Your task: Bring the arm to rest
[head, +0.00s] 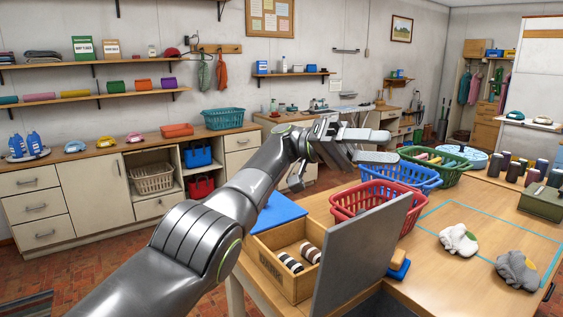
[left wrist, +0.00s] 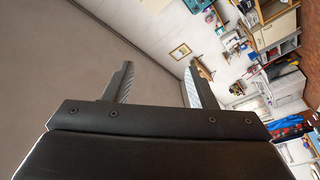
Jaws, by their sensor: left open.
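My left arm reaches in from the left of the head view, and its left gripper (head: 391,147) is raised in the air, above and behind the baskets on the table. Its two fingers are apart with nothing between them. In the left wrist view the open gripper (left wrist: 160,68) has only wall and ceiling beyond its fingers. My right gripper is in neither view.
The wooden table (head: 430,285) holds red (head: 375,201), blue (head: 402,178) and green (head: 447,168) baskets. A wooden box (head: 272,268) with striped rolls and an upright grey panel (head: 357,262) stand near the front. Two cloth bundles (head: 458,240) (head: 517,270) lie right.

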